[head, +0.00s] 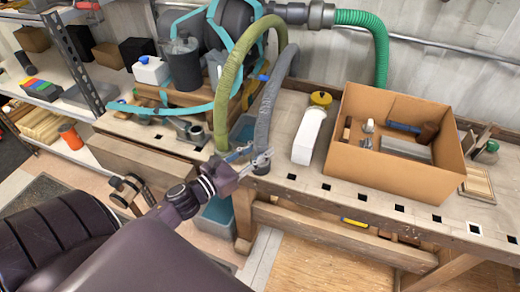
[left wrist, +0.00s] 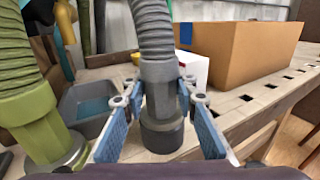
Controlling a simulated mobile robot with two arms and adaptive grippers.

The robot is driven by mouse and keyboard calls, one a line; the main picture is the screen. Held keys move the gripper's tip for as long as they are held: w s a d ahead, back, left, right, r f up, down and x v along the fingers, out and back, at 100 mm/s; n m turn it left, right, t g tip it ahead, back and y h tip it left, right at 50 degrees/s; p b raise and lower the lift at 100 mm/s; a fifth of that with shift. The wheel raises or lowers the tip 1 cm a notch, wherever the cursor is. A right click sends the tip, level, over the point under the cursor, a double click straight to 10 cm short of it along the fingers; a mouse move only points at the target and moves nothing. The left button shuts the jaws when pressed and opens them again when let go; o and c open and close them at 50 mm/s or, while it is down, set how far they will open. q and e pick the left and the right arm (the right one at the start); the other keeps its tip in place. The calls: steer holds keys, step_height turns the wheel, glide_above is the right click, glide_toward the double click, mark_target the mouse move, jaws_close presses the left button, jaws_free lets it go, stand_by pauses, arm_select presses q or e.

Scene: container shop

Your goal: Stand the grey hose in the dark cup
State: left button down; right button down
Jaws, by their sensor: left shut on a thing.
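The grey hose (head: 267,108) arches down from the machine at the back, its lower end upright by the bench's front edge. My left gripper (head: 259,160) is shut on its lower cuff; the left wrist view shows a finger on each side of the hose (left wrist: 158,75). Below the fingers is a wider dark end (left wrist: 162,136); I cannot tell whether it is a fitting or a cup around the hose. A dark cup-like pot (head: 185,66) stands on a wooden crate at the back left. My right gripper is not in view.
A green hose (head: 231,83) comes down just left of the grey one. A blue-grey bin (left wrist: 88,103) is beside them. A white bottle (head: 309,135) and an open cardboard box (head: 393,171) are to the right on the bench (head: 345,195). Bare bench shows between them.

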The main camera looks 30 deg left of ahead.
arm_select(q)
steer(key=c, duration=1.5)
jaws_free()
steer(key=shift+o, duration=0.2)
steer(key=v, duration=1.2)
